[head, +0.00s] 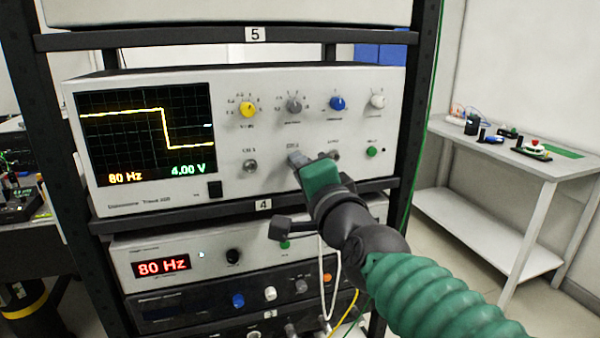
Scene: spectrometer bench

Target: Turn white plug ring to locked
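The oscilloscope (230,190) sits on the rack shelf with a lit screen (143,133). My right gripper (297,160) reaches in from the lower right, and its tip is at the middle socket on the front panel. I cannot make out the white plug or its ring there; the gripper covers that spot. A white cable (322,270) hangs below the gripper. The fingers are too small and foreshortened to tell whether they are shut on something. A bare metal socket (250,166) shows to the left of the gripper. My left gripper is not in view.
Yellow (247,110), grey (294,105), blue (337,103) and white (377,101) knobs stand above the sockets. A green button (372,152) is right of the gripper. A lower unit (162,267) reads 80 Hz. A white side table (480,150) stands at right.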

